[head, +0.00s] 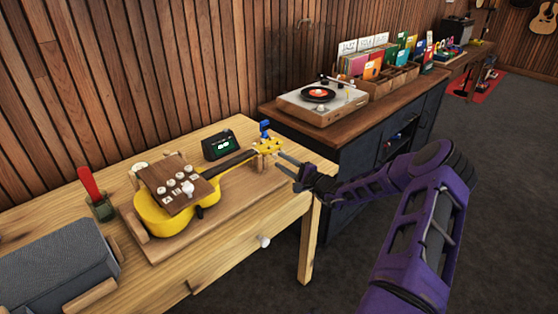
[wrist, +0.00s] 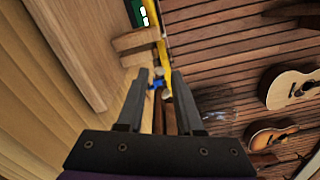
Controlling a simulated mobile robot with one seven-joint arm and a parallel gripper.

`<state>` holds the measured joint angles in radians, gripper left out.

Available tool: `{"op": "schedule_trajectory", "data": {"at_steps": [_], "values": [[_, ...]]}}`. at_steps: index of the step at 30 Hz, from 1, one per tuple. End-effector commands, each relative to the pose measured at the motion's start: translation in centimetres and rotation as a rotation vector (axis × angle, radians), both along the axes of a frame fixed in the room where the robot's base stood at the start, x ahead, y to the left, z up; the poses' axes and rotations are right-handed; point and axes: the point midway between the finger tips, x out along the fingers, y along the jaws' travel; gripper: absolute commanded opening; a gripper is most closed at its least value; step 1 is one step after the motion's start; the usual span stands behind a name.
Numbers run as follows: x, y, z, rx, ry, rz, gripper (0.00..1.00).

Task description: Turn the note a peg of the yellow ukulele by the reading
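The yellow ukulele (head: 163,219) lies on a wooden stand on the workbench, its neck pointing right and away. Its yellow headstock (head: 267,146) has pale pegs, and a blue piece (head: 264,127) stands up beside it. A dark tuner (head: 220,144) with a green reading, too small to read, stands behind the neck. My gripper (head: 281,162) is open, just right of the headstock. In the wrist view, a pale peg (wrist: 166,96) and the blue piece (wrist: 155,84) show between my gripper's fingers (wrist: 160,72). I cannot tell whether the fingers touch the peg.
A wooden board with pale knobs (head: 180,188) covers part of the ukulele's body. A cup with a red-handled tool (head: 103,208) and a grey padded block (head: 52,268) are at left. A dark cabinet with a turntable (head: 320,100) stands behind. Floor at right is clear.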

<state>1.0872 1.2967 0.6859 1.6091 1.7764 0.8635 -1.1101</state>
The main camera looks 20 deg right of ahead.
Motion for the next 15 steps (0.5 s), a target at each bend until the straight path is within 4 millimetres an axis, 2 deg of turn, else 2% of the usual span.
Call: {"op": "schedule_trajectory", "data": {"at_steps": [9,15], "values": [[-7.4,-2.8,0.0,-0.001,0.003,-0.003,0.35],[-11.5,-4.2,-0.1,0.0,0.003,-0.002,0.35]]}}
